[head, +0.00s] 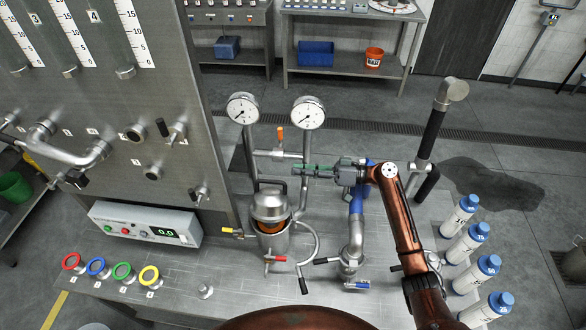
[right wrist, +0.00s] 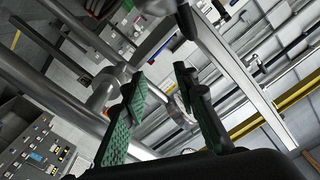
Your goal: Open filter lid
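The filter is likely the metal vessel with a domed lid (head: 271,205) in the middle of the bench in the head view. An orange-brown band (head: 271,226) shows between the dome and the cup-like body (head: 274,243). I cannot tell whether the lid is latched. My right gripper (head: 307,170) points left, above and to the right of the dome, close to the upright pipes under the gauges. In the right wrist view its green-padded fingers (right wrist: 160,78) are apart with nothing held between them; metal pipework lies beyond. My left gripper is not in view.
Two round gauges (head: 243,108) (head: 309,112) stand on pipes behind the vessel. A red-handled valve (head: 275,259) sits at its front. A blue-and-metal pipe (head: 354,235) stands right of it. White bottles (head: 467,244) line the right edge. A control box (head: 146,232) and coloured rings (head: 122,271) are left.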

